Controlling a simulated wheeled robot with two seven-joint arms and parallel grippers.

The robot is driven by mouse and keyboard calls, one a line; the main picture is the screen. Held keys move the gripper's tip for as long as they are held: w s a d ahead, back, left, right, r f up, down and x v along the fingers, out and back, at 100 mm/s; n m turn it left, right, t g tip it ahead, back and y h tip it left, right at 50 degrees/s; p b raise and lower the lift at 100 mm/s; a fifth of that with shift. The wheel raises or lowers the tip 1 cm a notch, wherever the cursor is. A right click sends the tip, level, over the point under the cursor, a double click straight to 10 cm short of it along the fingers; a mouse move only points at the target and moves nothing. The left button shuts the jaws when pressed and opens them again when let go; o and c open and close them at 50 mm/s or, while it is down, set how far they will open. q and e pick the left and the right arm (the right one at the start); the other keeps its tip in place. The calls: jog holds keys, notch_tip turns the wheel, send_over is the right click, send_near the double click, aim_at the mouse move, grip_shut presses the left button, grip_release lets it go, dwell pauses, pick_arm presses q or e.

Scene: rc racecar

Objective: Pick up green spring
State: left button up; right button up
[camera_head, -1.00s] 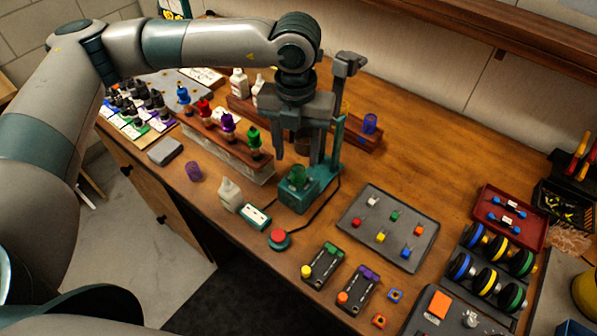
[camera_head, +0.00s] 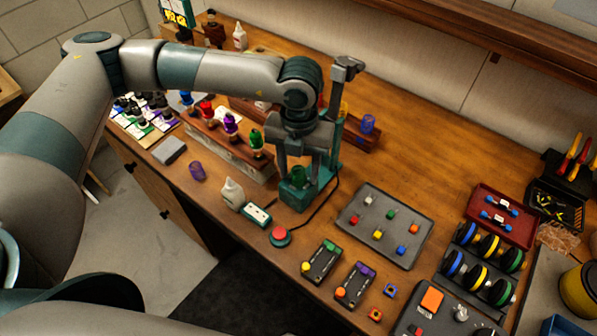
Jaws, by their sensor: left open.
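The green spring (camera_head: 299,176), a small see-through green cylinder, stands upright in the teal base of a press-like stand (camera_head: 294,197) near the middle of the bench. My left gripper (camera_head: 299,167) points down directly above it, open. Its two fingers are apart, one to each side of the spring's upper part. I cannot tell whether either finger touches it. My right gripper is not in view.
The stand's post (camera_head: 338,120) rises close behind and right of my left gripper. A wooden rack (camera_head: 235,160) with colored bottles is on the left. A purple spring (camera_head: 197,171) stands at left.

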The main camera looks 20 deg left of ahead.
pick_arm(q)
jog(key=shift+c, duration=0.3)
jog(key=c, duration=1)
jog(key=shift+c, duration=0.2)
jog(key=shift+r, duration=0.15)
jog(key=shift+r+b, duration=0.55)
jog(key=shift+b, duration=0.1)
jog(key=s+d+r+b, duration=0.6)
jog(key=s+d+r, duration=0.1)
jog(key=s+r, duration=0.1)
jog(key=shift+s+d+r, duration=0.35)
jog(key=shift+s+r, duration=0.05)
jog(key=shift+r, duration=0.45)
